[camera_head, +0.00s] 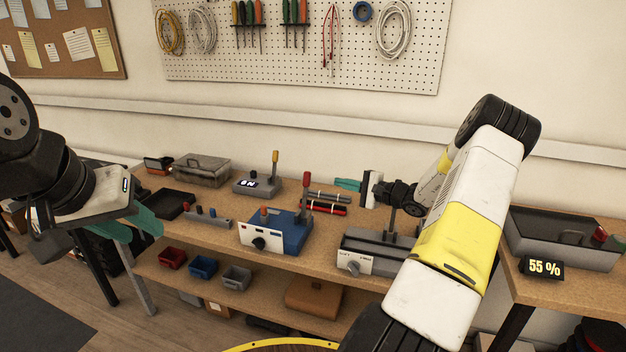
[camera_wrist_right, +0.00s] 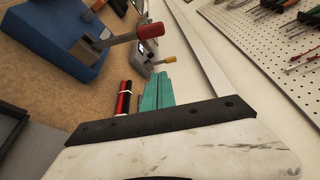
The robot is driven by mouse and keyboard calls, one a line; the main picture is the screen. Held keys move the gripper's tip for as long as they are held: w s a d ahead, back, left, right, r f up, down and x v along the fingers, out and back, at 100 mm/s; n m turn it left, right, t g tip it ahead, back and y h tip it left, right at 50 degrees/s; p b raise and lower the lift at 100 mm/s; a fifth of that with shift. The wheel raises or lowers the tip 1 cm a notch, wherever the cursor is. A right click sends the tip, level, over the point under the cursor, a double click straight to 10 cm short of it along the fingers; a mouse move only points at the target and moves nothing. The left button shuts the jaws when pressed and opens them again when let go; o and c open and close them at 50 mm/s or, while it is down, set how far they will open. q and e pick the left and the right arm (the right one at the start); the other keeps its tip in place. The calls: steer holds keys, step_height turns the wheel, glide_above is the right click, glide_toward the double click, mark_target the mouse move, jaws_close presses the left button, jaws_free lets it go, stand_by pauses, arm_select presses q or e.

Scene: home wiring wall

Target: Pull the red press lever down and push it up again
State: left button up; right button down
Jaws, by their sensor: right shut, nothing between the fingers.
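The red press lever (camera_head: 306,180) stands upright at the right side of a blue box with a white front panel (camera_head: 290,234). In the right wrist view the red handle (camera_wrist_right: 150,30) points right from its grey arm over the blue box (camera_wrist_right: 62,38). My right gripper (camera_head: 348,184) is shut and empty, its teal fingers to the right of the lever and apart from it. The fingers also show in the wrist view (camera_wrist_right: 157,90), below the red handle. My left gripper (camera_head: 146,221) hangs at the left near the bench's front edge, far from the lever; its finger gap is unclear.
A grey device with a yellow lever (camera_head: 275,158) stands behind the blue box. Red and black rods (camera_head: 325,208) lie to the box's right. A grey device with a post (camera_head: 357,263) stands below my right arm. Small bins (camera_head: 203,267) are on the lower shelf.

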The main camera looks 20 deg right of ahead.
mark_target(305, 195)
steer(key=x, duration=0.9)
steer(key=shift+s+a+r, duration=0.2)
steer(key=shift+s+a, duration=0.15)
steer(key=shift+s, duration=0.2)
steer(key=shift+s+a+r, duration=0.25)
steer(key=shift+s+a, duration=0.05)
steer(key=shift+s, duration=0.3)
steer(key=shift+s+a+r, duration=0.2)
steer(key=shift+s+a, duration=0.15)
steer(key=shift+s, duration=0.2)
steer(key=shift+d, duration=0.1)
